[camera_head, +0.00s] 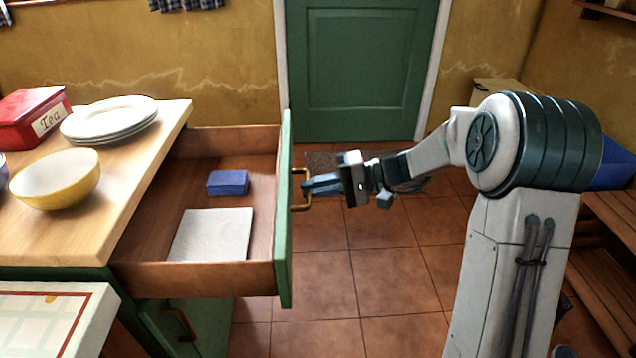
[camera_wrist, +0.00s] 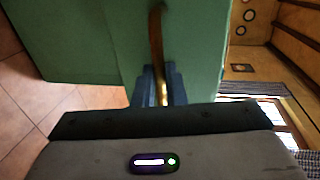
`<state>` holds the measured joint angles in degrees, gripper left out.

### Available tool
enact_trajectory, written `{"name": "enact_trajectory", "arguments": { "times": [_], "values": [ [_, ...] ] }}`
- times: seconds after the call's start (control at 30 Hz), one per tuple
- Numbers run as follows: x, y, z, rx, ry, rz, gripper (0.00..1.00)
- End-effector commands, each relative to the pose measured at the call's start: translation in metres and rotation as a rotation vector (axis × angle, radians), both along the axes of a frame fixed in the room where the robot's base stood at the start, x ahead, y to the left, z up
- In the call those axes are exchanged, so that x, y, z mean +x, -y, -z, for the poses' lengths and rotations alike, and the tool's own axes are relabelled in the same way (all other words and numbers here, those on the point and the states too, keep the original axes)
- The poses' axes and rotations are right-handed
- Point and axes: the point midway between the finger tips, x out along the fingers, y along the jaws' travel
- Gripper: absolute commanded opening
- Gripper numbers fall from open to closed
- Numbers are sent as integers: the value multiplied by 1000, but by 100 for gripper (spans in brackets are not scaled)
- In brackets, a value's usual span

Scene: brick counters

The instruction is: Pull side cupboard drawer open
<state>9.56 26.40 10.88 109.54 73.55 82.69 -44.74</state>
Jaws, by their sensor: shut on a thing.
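The side cupboard drawer (camera_head: 190,276) is pulled well out from under the wooden counter. Its green front (camera_head: 286,210) faces right, toward my arm. A blue block (camera_head: 228,182) and a flat white item (camera_head: 212,234) lie inside it. My gripper (camera_head: 306,187) is shut on the brass drawer handle (camera_head: 298,206) on the front's outer side. In the wrist view the handle (camera_wrist: 157,45) runs down between my gripper's fingers (camera_wrist: 160,88), against the green drawer front (camera_wrist: 85,45).
On the counter (camera_head: 60,232) stand a yellow bowl (camera_head: 56,178), stacked white plates (camera_head: 110,119) and a red tea tin (camera_head: 34,118). A green cupboard door with a handle (camera_head: 180,324) is below the drawer. Tiled floor (camera_head: 385,270) is clear between drawer and arm. Wooden slats (camera_head: 612,260) stand at right.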

Motion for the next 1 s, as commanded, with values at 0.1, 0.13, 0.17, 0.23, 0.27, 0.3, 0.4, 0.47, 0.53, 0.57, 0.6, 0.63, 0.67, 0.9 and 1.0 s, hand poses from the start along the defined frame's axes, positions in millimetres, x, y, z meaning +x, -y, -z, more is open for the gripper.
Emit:
{"name": "enact_trajectory", "arguments": {
  "times": [0.1, 0.13, 0.17, 0.23, 0.27, 0.3, 0.4, 0.47, 0.53, 0.57, 0.6, 0.63, 0.67, 0.9, 1.0],
  "values": [
    [-2, 0, 0, 1, -1, -16, 0],
    [-3, 0, 0, 1, -2, -18, 0],
    [-3, 0, 0, 1, -2, -19, 0],
    [-3, 0, 1, 1, -2, -21, 0],
    [-3, 1, 1, 1, -2, -21, 0],
    [-3, 1, 1, 1, -1, -20, 0],
    [-2, 1, 1, 1, -1, -19, 0],
    [-2, 2, 1, 1, -1, -18, 0],
    [-2, 2, 0, 1, -1, -17, 0],
    [-2, 2, 0, 0, -1, -17, 19],
    [-2, 2, 0, 0, 0, -16, 30],
    [-2, 2, 0, 1, 0, -16, 32],
    [-2, 2, 0, 1, 0, -16, 32],
    [-1, 3, 0, 1, 0, -14, 32],
    [0, 9, -2, 0, 0, -12, 32]
  ]
}}
